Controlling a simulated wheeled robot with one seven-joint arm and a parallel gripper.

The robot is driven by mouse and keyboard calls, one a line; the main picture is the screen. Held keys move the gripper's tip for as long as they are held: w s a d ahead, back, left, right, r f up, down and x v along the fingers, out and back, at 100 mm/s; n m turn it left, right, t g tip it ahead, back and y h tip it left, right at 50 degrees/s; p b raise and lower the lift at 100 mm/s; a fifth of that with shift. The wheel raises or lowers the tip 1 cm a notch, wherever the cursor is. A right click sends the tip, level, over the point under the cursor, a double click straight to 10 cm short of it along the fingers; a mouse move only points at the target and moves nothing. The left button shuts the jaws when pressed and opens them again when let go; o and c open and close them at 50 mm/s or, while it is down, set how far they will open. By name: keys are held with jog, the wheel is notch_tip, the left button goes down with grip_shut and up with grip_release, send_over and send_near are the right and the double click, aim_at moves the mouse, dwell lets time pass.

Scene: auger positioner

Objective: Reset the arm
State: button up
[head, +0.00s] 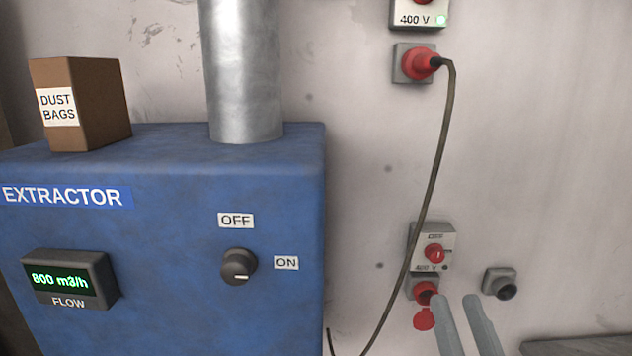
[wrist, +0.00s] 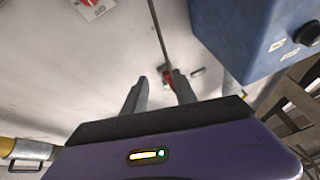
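My gripper (head: 454,299) shows at the lower right of the head view as two grey fingers, spread apart with nothing between them. They overlap the wall in front of the lower 400 V socket. In the wrist view, the fingers of my gripper (wrist: 157,76) are also apart and empty. A small red fitting (wrist: 168,77) with the dark cable running to it shows in the gap, beyond the fingers. I cannot tell how far the fingertips are from the wall.
The blue extractor (head: 170,240) fills the left, with a box of dust bags (head: 90,105) on top. A red plug (head: 417,62) sits in the upper socket; its cable (head: 436,165) hangs past the lower socket unit (head: 423,290). A grey wall fitting (head: 499,283) is right of the fingers.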

jog(key=s+d+f+g, duration=0.1)
jog(key=s+f+g, duration=0.3)
jog(key=s+f, duration=0.8)
jog(key=s+d+f+n+g+h+b, duration=0.1)
jog(key=s+f+g, duration=0.3)
jog(key=s+f, duration=0.8)
jog(key=s, duration=0.7)
jog(key=shift+d+f+g+b, duration=0.15)
jog(key=shift+f+g+b, duration=0.1)
jog(key=shift+g+b, duration=0.05)
jog(key=shift+o, duration=0.3)
jog(key=shift+w, duration=0.1)
dwell(2.6)
